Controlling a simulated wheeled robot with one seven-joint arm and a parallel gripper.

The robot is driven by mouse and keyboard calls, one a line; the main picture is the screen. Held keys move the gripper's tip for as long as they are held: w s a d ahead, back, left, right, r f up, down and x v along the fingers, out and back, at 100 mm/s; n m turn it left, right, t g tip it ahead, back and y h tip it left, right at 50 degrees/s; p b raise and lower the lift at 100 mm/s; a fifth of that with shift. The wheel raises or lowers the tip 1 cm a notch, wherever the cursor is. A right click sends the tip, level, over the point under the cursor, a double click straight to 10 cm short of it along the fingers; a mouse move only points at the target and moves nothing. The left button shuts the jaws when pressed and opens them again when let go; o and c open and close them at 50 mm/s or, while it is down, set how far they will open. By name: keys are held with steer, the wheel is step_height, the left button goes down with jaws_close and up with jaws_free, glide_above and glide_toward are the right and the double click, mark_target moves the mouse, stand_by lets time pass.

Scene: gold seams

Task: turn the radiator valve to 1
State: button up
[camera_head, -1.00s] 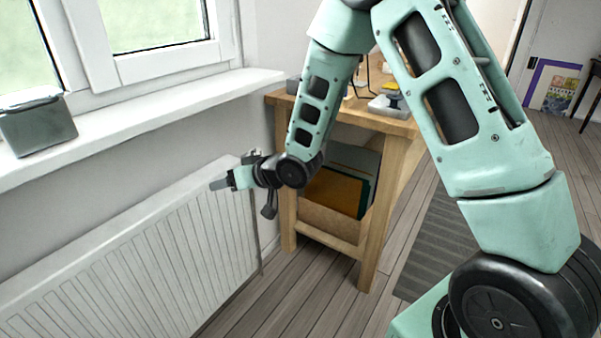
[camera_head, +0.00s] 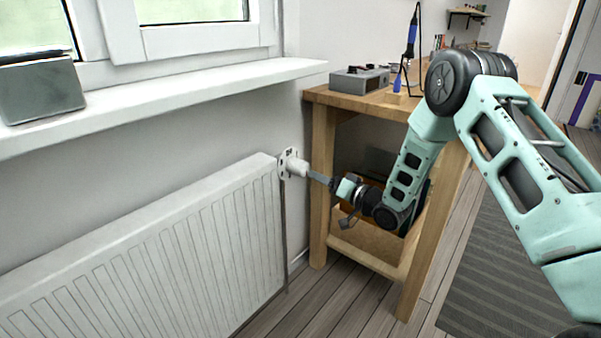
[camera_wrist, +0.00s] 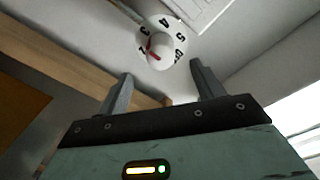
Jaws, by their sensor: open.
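The radiator valve (camera_head: 297,168) is a white knob at the right end of the white radiator (camera_head: 180,235). In the wrist view the valve (camera_wrist: 161,50) shows a round dial with black numbers and a red mark. The red mark lies on the left part of the knob, near the 2 and 3; the exact setting is hard to read. My gripper (camera_head: 316,176) is just right of the valve in the head view, pointing at it. In the wrist view my gripper (camera_wrist: 162,82) is open, its two fingers apart, with the valve beyond and between the tips.
A wooden workbench (camera_head: 322,180) stands close right of the valve, with a grey box (camera_head: 360,80) on top. The window sill (camera_head: 190,95) runs above the radiator and carries a grey box (camera_head: 42,92). Floor (camera_head: 320,300) is clear in front.

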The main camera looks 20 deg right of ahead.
mark_target(306, 172)
steer(key=b+x, duration=0.1)
steer(key=x, duration=0.8)
steer(key=shift+w+a+r, duration=0.1)
steer(key=shift+w+a, duration=0.15)
steer(key=shift+w, duration=0.05)
steer(key=c, duration=1)
